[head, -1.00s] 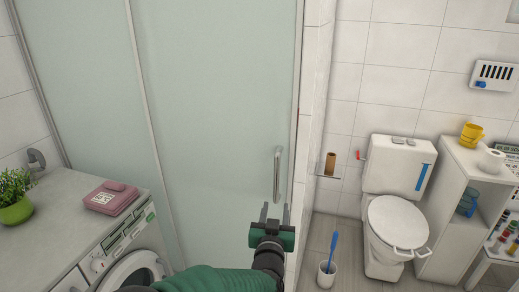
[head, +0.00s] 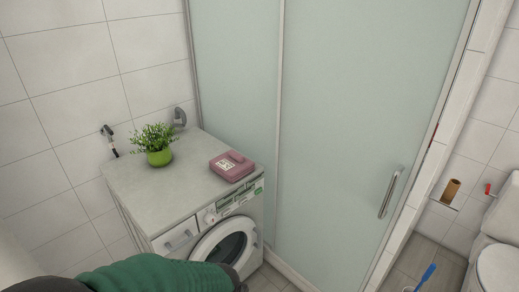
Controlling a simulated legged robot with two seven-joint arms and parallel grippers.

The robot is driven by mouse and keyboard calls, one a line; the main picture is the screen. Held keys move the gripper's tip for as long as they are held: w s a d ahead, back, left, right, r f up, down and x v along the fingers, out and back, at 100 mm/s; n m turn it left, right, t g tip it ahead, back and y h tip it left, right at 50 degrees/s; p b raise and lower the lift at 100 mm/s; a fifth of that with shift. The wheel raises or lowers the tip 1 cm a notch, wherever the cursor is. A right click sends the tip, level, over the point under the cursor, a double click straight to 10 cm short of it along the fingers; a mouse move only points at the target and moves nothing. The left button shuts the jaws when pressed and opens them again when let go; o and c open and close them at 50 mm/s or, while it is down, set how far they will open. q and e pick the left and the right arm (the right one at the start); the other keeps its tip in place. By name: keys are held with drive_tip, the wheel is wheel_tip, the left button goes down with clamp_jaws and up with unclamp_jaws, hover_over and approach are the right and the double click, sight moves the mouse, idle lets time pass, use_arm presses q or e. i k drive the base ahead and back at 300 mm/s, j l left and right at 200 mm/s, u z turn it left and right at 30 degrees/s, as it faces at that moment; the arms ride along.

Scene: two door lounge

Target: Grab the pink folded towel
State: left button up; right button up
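The pink folded towel (head: 232,166) lies on the grey top of the washing machine (head: 185,190), near its right edge. A small pink piece lies on top of the towel. Nothing covers the towel. A green arm of mine comes in along the bottom of the head view, in front of the washing machine's lower part. No gripper fingers show in the head view now, and nothing touches the towel.
A plant in a green pot (head: 159,156) stands behind and left of the towel. A frosted shower door (head: 340,120) with a metal handle (head: 391,192) rises right of the machine. A toilet (head: 497,262) and brush (head: 425,276) are at the far right.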

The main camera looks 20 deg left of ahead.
sight(231, 164)
drive_tip(key=u, duration=0.95)
